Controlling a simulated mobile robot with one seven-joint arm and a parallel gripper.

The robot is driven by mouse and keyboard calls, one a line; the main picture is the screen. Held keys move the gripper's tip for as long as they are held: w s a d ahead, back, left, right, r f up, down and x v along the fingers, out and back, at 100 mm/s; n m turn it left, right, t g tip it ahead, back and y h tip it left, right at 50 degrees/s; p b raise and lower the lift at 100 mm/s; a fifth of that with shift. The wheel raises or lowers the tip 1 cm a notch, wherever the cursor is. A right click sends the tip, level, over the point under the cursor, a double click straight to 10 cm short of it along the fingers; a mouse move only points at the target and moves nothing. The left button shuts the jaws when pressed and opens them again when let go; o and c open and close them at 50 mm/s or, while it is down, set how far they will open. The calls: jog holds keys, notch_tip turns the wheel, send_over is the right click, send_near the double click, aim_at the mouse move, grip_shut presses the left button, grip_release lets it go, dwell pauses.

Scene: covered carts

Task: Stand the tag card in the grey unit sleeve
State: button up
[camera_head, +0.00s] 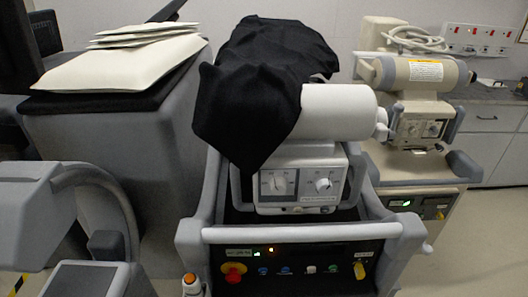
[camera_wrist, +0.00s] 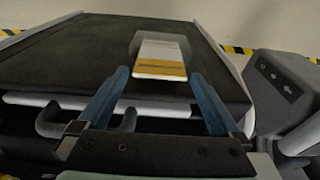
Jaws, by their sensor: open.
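A white card with an orange-yellow band (camera_wrist: 160,52), which looks like the tag card, is on a dark flat surface (camera_wrist: 85,55) in the wrist view. My gripper (camera_wrist: 160,80) has two blue fingers spread wide, one on each side of the card's near end. I see no contact between fingers and card. In the head view, a white and grey unit (camera_head: 300,180) with two dials sits on the front cart, partly under a black cloth. I cannot make out its sleeve. Neither the card nor my gripper can be made out in the head view.
Black cloth (camera_head: 245,100) drapes over the front unit. A beige unit (camera_head: 420,100) stands behind it at right. Pale folded packets (camera_head: 120,65) lie on a grey cabinet (camera_head: 150,140) at left. A grey block (camera_wrist: 285,85) stands right of the dark surface.

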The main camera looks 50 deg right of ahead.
notch_tip(320, 180, up, 12)
jog(key=s+a+p, duration=0.1)
jog(key=shift+a, duration=0.2)
dwell(0.8)
jog(key=w+r+n+t+h, duration=0.3)
jog(key=w+r+t, duration=0.4)
jog(key=w+r, duration=1)
jog(key=w+a+r+n+t, duration=0.1)
jog(key=w+a+r+t, duration=0.2)
jog(key=r, duration=0.6)
jog(key=w+a+r+n+t, duration=0.1)
jog(key=w+a+r+t, duration=0.25)
jog(key=r, duration=0.55)
jog(key=s+a+r+n+t+y, duration=0.1)
jog(key=a+r+t, duration=0.2)
jog(key=r, duration=0.6)
jog(key=s+a+r+n+t, duration=0.2)
jog(key=a+r+t, duration=0.15)
jog(key=r, duration=0.45)
jog(key=s+a+r+n+t+y, duration=0.1)
jog(key=s+a+r+t, duration=0.2)
jog(key=r, duration=0.4)
jog(key=s+a+r+n+t+y, duration=0.1)
jog(key=s+a+r+t+y, duration=0.1)
jog(key=s+r, duration=0.4)
jog(key=shift+s+a+r+t, duration=0.25)
jog(key=shift+a+r+t, duration=0.35)
jog(key=shift+a+r, duration=0.15)
